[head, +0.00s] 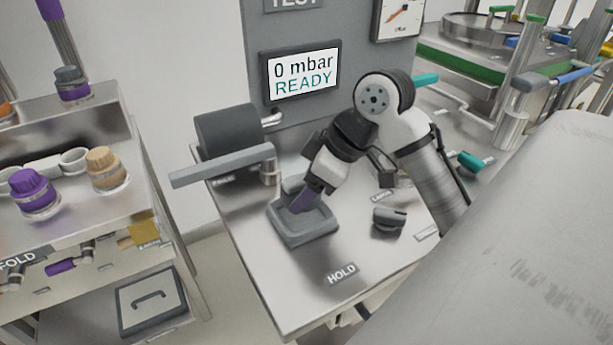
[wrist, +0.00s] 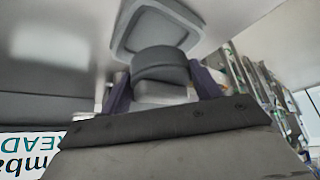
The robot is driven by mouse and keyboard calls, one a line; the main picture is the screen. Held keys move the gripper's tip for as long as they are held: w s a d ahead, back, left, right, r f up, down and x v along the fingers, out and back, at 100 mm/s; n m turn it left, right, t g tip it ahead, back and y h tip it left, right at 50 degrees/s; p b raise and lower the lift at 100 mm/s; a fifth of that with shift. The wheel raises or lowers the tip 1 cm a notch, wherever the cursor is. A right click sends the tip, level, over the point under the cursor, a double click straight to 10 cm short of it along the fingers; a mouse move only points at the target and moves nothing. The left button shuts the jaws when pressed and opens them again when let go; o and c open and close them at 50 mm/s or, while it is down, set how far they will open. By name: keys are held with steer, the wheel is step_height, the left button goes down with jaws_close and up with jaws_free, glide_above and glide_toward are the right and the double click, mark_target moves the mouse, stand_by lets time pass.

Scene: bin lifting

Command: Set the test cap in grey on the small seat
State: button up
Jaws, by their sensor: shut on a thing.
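The grey test cap (wrist: 160,65) is a dark round piece between the purple fingertips of my gripper (wrist: 160,92) in the wrist view. My gripper is shut on it. The small seat is a grey square block with a raised rim (head: 303,240), on the steel bench in the head view. Its rim also shows beyond the cap in the wrist view (wrist: 122,35). In the head view my gripper (head: 305,200) points down over the seat. The cap is mostly hidden there by the fingers. I cannot tell whether the cap touches the seat.
A grey knob (head: 390,217) stands on the bench right of the seat. A grey drum (head: 227,132) and a lever bar (head: 222,165) are at the left. The screen (head: 301,75) reads 0 mbar READY. The bench front near the HOLD label (head: 341,275) is clear.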

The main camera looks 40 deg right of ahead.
mark_target(308, 218)
steer(key=shift+f+b, duration=1.15)
steer(key=shift+f, duration=0.6)
stand_by(0.8)
steer(key=shift+s+f, duration=0.1)
steer(key=shift+f, duration=0.35)
steer(key=o, duration=0.9)
steer(key=shift+c, duration=0.9)
steer(key=shift+r+p, duration=0.5)
steer(key=shift+r, duration=0.2)
steer(key=o, duration=0.4)
steer(key=shift+r+p, duration=0.55)
steer(key=shift+r, duration=0.2)
steer(key=shift+c, duration=0.2)
steer(key=shift+r+p, duration=2.6)
steer(key=shift+r, duration=0.6)
steer(key=shift+r, duration=0.1)
